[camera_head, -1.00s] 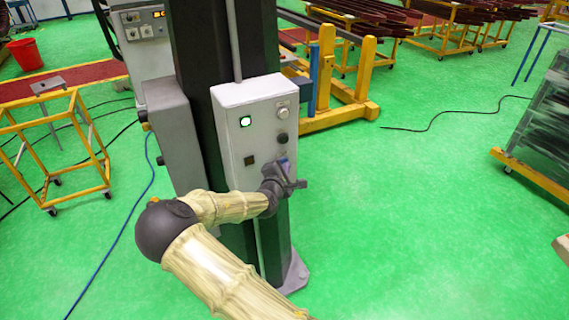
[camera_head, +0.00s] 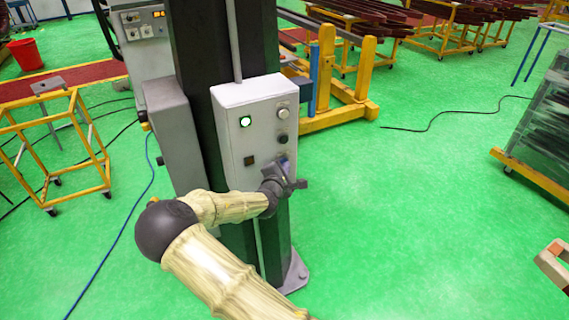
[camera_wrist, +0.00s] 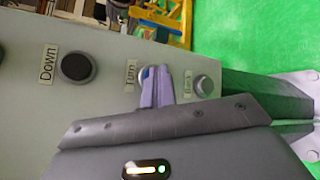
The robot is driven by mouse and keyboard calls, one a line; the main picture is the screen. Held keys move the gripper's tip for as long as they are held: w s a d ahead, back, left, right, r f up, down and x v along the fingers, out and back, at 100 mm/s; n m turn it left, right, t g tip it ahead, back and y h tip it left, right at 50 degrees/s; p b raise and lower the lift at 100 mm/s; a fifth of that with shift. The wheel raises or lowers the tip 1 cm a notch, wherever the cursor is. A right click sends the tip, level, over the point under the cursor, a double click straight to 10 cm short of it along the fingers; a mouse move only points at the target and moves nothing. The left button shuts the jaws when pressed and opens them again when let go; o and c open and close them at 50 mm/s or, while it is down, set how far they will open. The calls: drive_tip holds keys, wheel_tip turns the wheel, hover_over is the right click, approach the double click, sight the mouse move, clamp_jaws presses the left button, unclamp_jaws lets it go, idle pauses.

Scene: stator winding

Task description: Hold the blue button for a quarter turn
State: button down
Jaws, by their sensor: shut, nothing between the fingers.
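The control box (camera_head: 262,95) is light grey and fixed to a dark column. My gripper (camera_head: 287,165) is at the lower right of its front. In the wrist view my gripper's fingers (camera_wrist: 157,74) are shut together, with nothing between them. Their tips are at the blue button (camera_wrist: 146,72), beside the "Turn" label (camera_wrist: 131,77). Only a sliver of blue shows past the fingertips. The fingers appear to touch the button; how far it is pushed in is hidden.
The black "Down" button (camera_wrist: 77,66) is on one side of the fingers, and a grey button (camera_wrist: 205,85) is on the other. A lit green lamp (camera_head: 245,122) is on the box. A beige and red-brown part (camera_head: 555,265) shows at the right edge. The green floor between is clear.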

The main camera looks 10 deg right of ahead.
drive_tip(key=shift+s, duration=0.1)
idle(0.5)
drive_tip(key=shift+s+d, duration=0.2)
drive_tip(key=shift+s, duration=0.45)
drive_tip(key=shift+s, duration=0.1)
drive_tip(key=s, duration=0.1)
drive_tip(key=s+d, duration=0.1)
drive_tip(key=s, duration=0.2)
drive_tip(key=shift+s+d+p, duration=0.3)
drive_tip(key=shift+p, duration=0.1)
idle(0.7)
